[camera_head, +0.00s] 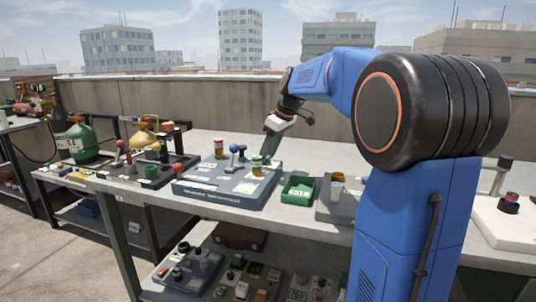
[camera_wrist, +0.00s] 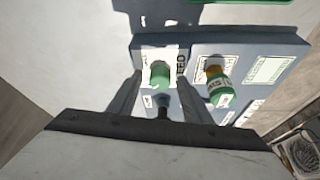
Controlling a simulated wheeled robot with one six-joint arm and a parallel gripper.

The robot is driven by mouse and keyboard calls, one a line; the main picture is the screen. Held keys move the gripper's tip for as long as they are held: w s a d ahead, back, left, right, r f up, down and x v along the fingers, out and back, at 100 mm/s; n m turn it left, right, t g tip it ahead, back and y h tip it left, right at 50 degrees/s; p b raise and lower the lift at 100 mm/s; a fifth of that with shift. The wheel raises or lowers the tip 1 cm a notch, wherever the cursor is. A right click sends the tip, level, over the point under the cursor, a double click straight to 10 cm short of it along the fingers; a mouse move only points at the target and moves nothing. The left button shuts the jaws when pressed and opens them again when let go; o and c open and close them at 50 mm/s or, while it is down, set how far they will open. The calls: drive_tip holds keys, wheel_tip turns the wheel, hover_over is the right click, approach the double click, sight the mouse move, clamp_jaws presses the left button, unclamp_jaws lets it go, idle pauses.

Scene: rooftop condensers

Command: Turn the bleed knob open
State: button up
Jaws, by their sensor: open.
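A blue-grey panel box (camera_head: 222,190) lies on the bench; its face also shows in the wrist view (camera_wrist: 207,50). In the wrist view a round green knob (camera_wrist: 161,75) sits on a white label, between and slightly beyond my fingertips. A green-and-white cylinder with an orange part (camera_wrist: 218,90) stands to its right. Small lettering is unreadable, so I cannot tell which is the bleed knob. My gripper (camera_wrist: 161,85) is open and empty, its fingers either side of the green knob; contact cannot be judged. In the head view my gripper (camera_head: 270,151) is above the panel's far right part.
On the panel stand an orange-and-white cylinder (camera_head: 219,147) and a blue ball-topped lever (camera_head: 234,149). A green box (camera_head: 298,189) is right of it. Left are a dark tray with red-topped parts (camera_head: 150,172) and a green gas cylinder (camera_head: 83,140). A parapet wall runs behind.

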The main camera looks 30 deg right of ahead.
drive_tip(key=c, duration=1.1)
drive_tip(key=shift+o, duration=0.2)
drive_tip(key=shift+m, duration=0.4)
drive_tip(key=m, duration=0.1)
drive_tip(key=m+h, duration=0.1)
drive_tip(key=m, duration=0.1)
drive_tip(key=shift+a+m+t, duration=0.2)
drive_tip(key=shift+m+t, duration=0.1)
drive_tip(key=shift+t, duration=0.1)
drive_tip(key=m+h, duration=0.1)
drive_tip(key=m, duration=0.1)
drive_tip(key=m+h, duration=0.1)
drive_tip(key=m, duration=0.1)
drive_tip(key=shift+a+m, duration=0.2)
drive_tip(key=shift+m, duration=0.1)
drive_tip(key=m+h, duration=0.1)
drive_tip(key=m, duration=0.1)
drive_tip(key=m+h, duration=0.1)
drive_tip(key=m, duration=0.1)
drive_tip(key=shift+a+m+g, duration=0.15)
drive_tip(key=shift+m+g, duration=0.15)
drive_tip(key=shift+w+m+g+h, duration=0.1)
drive_tip(key=shift+m+g+h, duration=0.2)
drive_tip(key=shift+m, duration=0.8)
drive_tip(key=shift+w+m+g+h, duration=0.1)
drive_tip(key=shift+m+g+h, duration=0.2)
drive_tip(key=shift+m, duration=0.8)
